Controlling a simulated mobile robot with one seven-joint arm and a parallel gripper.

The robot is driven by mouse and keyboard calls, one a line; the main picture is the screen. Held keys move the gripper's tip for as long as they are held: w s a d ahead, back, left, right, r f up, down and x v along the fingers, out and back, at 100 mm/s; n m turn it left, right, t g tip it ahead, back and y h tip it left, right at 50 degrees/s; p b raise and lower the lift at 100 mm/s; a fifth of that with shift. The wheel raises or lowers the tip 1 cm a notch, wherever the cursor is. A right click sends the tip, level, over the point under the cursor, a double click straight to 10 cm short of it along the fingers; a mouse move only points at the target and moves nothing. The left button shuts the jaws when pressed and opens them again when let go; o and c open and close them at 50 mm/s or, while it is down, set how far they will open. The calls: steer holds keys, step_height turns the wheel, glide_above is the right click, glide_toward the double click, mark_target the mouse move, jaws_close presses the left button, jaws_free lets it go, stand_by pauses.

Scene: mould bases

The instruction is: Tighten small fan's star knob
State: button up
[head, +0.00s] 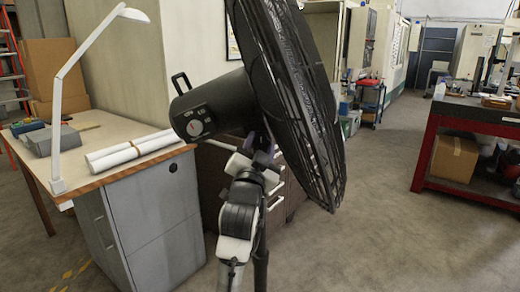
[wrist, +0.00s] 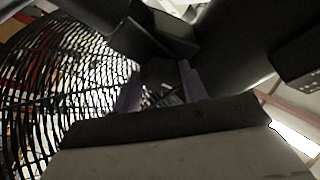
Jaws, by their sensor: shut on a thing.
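The black fan (head: 228,102) fills the middle of the head view, with its round wire guard (head: 300,95) tilted to the right and its motor housing on the left. The guard also shows at the left of the wrist view (wrist: 50,90). My gripper (wrist: 160,82) is under the fan head, its two purple fingers on either side of a small dark part. This part looks like the star knob (wrist: 157,71), though its shape is hard to make out in shadow. In the head view the knob is hidden behind my arm and the housing.
A desk (head: 120,158) with white paper rolls (head: 133,150) and a white lamp (head: 78,62) stands close on the left. A red-framed workbench (head: 427,150) is on the right. The floor (head: 385,225) between fan and bench is clear.

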steer(key=shift+m+h, duration=0.3)
steer(key=shift+m, duration=0.2)
steer(key=o, duration=0.7)
steer(key=b+v, duration=0.4)
steer(key=v, duration=1)
steer(key=shift+r, duration=0.15)
